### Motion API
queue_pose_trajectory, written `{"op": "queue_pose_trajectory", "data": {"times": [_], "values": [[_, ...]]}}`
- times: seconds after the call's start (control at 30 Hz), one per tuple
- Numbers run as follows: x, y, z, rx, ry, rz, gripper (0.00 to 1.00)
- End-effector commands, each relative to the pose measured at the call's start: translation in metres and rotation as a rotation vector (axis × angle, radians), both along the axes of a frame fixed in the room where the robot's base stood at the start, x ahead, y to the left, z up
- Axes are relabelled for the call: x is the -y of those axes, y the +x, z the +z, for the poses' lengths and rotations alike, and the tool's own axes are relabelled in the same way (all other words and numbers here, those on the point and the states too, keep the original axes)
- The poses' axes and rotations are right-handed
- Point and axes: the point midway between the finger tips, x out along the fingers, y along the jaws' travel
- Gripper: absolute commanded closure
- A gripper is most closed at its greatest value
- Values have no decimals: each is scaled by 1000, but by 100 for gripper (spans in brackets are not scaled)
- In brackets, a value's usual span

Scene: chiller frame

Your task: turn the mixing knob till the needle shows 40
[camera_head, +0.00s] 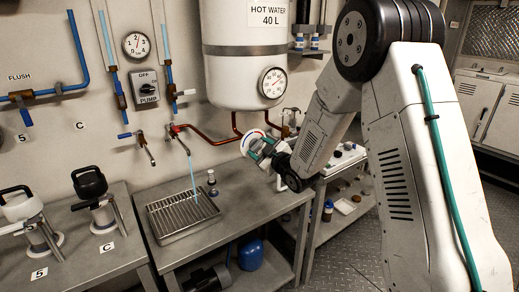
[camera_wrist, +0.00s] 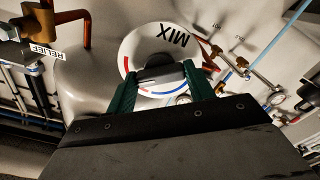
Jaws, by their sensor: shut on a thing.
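The mixing knob (camera_wrist: 160,76) is a dark bar with a lighter grey edge. It stands on a round white plate (camera_wrist: 143,47) marked MIX, with red and blue arcs. My gripper (camera_wrist: 161,82) is shut on the knob, with one green finger on each side. In the head view my gripper (camera_head: 266,151) is at the plate (camera_head: 246,140), below the hot water tank; the knob is hidden there. A round white gauge (camera_head: 273,82) is on the lower front of the tank (camera_head: 232,60). Its needle is too small to read surely.
A thin blue stream (camera_head: 190,165) runs from a tap (camera_head: 177,130) onto a drain grate (camera_head: 183,213) on the steel bench (camera_head: 228,228). Copper pipes run under the tank. A pump switch (camera_head: 146,88) and a smaller gauge (camera_head: 136,44) are on the wall.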

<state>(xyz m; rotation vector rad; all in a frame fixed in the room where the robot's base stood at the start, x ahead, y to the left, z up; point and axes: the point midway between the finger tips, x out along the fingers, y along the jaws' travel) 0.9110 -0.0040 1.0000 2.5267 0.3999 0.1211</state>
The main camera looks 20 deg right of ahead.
Motion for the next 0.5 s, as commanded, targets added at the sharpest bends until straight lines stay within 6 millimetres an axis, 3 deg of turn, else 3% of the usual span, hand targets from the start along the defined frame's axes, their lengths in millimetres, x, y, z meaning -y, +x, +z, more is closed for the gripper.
{"op": "queue_pose_trajectory", "data": {"times": [0.5], "values": [[0, 0, 0, 150, -464, 1, 70]]}}
